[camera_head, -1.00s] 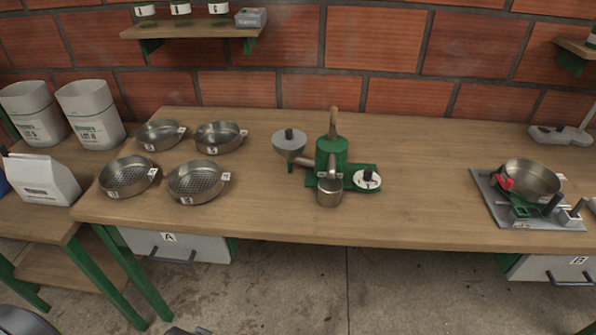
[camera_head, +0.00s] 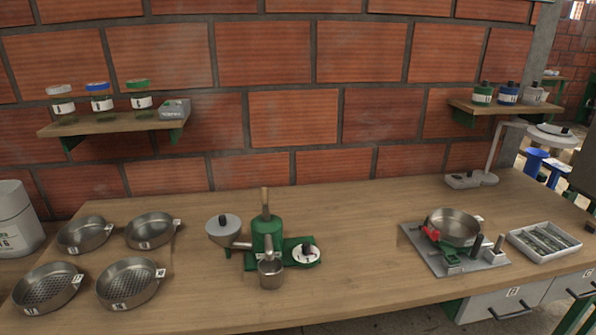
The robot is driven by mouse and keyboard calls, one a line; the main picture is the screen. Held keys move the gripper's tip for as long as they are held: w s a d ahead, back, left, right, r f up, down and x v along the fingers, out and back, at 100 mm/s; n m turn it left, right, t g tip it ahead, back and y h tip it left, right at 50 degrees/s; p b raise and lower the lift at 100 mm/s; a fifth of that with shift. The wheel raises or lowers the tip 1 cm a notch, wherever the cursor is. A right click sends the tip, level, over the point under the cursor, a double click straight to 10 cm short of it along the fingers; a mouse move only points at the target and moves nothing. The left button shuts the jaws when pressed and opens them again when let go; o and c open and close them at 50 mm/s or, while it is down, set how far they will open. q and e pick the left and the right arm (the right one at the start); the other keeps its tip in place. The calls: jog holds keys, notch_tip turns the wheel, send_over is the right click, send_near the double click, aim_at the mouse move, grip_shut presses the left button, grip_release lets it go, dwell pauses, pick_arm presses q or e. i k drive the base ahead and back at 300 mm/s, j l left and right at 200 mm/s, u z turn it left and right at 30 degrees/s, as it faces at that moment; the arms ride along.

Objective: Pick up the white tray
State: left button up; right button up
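A white tray (camera_head: 518,238) lies on the right part of the wooden table, beside a grey metal plate. It is a shallow rectangular box with several small greyish items inside, too small to make out clearly. Neither of my grippers shows in the head view.
Left of the tray, a metal pan with a red clip (camera_head: 453,226) sits on a device on the grey plate (camera_head: 428,255). A green hand pulper (camera_head: 265,240) stands mid-table. Several metal sieves (camera_head: 128,280) are at left. A lamp base (camera_head: 470,180) stands behind. The front middle is clear.

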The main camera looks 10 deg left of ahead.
aim_at(545, 242)
jog(key=z, duration=1.25)
jog(key=i+l+u, duration=0.1)
jog(key=u, duration=0.3)
jog(key=i+l+u, duration=0.1)
jog(key=u, duration=0.3)
jog(key=i+l+u, duration=0.15)
jog(key=u, duration=0.25)
